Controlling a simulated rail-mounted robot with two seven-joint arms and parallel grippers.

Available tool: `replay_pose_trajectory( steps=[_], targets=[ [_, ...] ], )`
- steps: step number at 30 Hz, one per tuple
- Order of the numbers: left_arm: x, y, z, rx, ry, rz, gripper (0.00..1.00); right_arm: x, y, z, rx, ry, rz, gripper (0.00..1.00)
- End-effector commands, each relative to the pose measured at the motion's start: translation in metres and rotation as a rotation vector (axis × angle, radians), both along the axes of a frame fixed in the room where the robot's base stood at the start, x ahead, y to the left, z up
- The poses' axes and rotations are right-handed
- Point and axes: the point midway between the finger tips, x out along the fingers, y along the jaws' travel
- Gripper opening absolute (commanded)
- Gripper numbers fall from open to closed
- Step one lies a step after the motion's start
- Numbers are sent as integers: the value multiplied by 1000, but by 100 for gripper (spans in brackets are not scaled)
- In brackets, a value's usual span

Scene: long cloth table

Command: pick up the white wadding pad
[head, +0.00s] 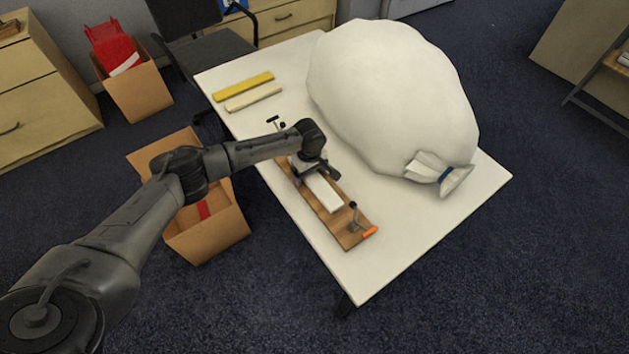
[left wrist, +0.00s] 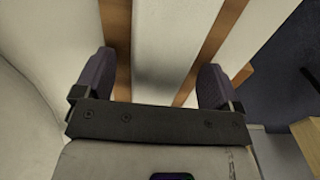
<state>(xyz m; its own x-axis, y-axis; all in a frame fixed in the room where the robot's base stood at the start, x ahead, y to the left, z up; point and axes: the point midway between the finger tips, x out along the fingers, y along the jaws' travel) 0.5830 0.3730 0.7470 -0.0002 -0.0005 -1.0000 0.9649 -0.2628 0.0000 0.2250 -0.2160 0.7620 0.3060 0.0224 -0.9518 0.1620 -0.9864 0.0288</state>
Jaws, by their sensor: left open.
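The white wadding pad (head: 323,192) lies lengthwise on a brown wooden board (head: 352,238) on the table. It fills the middle of the left wrist view as a pale strip (left wrist: 165,45), with brown wood on both sides. My left gripper (head: 308,170) is over the far end of the pad, and its wrist hides that end in the head view. In the left wrist view the gripper (left wrist: 157,80) is open, with one finger on each side of the pad. I cannot tell whether the fingers touch it. My right gripper is not in view.
A big white sack (head: 390,95) tied with blue stands beside the board on the white table (head: 395,265). A clamp with an orange tip (head: 369,232) is at the board's near end. Yellow (head: 244,86) and cream strips (head: 253,97) lie farther back. An open cardboard box (head: 208,235) stands left of the table.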

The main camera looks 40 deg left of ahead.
Motion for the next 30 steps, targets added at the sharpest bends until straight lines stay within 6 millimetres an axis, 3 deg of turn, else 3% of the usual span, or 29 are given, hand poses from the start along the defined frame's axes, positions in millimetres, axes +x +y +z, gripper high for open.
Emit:
replay_pose_trajectory(
  steps=[3, 20, 26, 30],
  targets=[
    [0, 0, 0, 0, 0, 0, 89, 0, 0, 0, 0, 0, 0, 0],
    [0, 0, 0, 0, 0, 0, 36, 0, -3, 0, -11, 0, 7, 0],
    [0, 0, 1, 0, 0, 0, 36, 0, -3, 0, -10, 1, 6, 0],
    [0, 0, 12, -1, -2, 1, 36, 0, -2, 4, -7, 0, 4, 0]
  ],
)
